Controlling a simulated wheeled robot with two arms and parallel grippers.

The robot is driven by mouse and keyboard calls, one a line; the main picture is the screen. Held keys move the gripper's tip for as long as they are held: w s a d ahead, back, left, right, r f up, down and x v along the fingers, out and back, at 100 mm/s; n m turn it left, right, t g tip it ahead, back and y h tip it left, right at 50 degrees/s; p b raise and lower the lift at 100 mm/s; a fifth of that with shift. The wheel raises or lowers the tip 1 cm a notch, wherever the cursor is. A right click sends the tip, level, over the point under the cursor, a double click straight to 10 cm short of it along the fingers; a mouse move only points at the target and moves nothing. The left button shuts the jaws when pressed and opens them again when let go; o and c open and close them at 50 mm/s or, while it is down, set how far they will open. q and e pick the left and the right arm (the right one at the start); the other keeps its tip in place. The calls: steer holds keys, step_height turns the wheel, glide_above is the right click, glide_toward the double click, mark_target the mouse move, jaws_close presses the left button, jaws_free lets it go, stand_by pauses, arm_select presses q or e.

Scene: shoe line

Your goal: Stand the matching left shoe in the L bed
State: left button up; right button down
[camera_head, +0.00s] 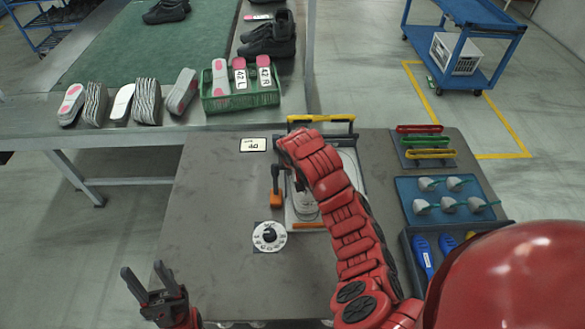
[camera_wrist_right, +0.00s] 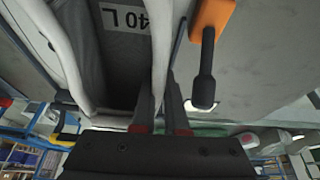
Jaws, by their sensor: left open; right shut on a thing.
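A grey shoe (camera_head: 305,205) with a pale edge is in the fixture (camera_head: 350,165) at the middle of the table, largely hidden by my right arm. The right wrist view shows a grey piece (camera_wrist_right: 110,60) with a white edge and a "40 L" label. My right gripper (camera_wrist_right: 163,88) is shut on its white edge; the head view hides this gripper. Whether the shoe rests fully in its bed cannot be told. An orange clamp with a black handle (camera_head: 276,198) stands just left of the shoe. My left gripper (camera_head: 152,280) is open and empty at the front left.
A dial (camera_head: 269,237) and a card (camera_head: 253,145) lie on the table. Colored handles (camera_head: 420,141), a blue tray (camera_head: 445,188) and a dark tool tray (camera_head: 412,240) are at right. A green crate (camera_head: 240,101) and several insoles are on the back bench. The table's left side is clear.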

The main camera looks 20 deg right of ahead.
steer(key=shift+f, duration=0.5)
steer(key=c, duration=0.9)
jaws_free()
steer(key=shift+o, duration=0.2)
steer(key=shift+r, duration=0.1)
steer(key=shift+r+p, duration=1.05)
steer(key=shift+r, duration=1.5)
steer(key=shift+r+p, duration=0.7)
steer(key=shift+r, duration=1.7)
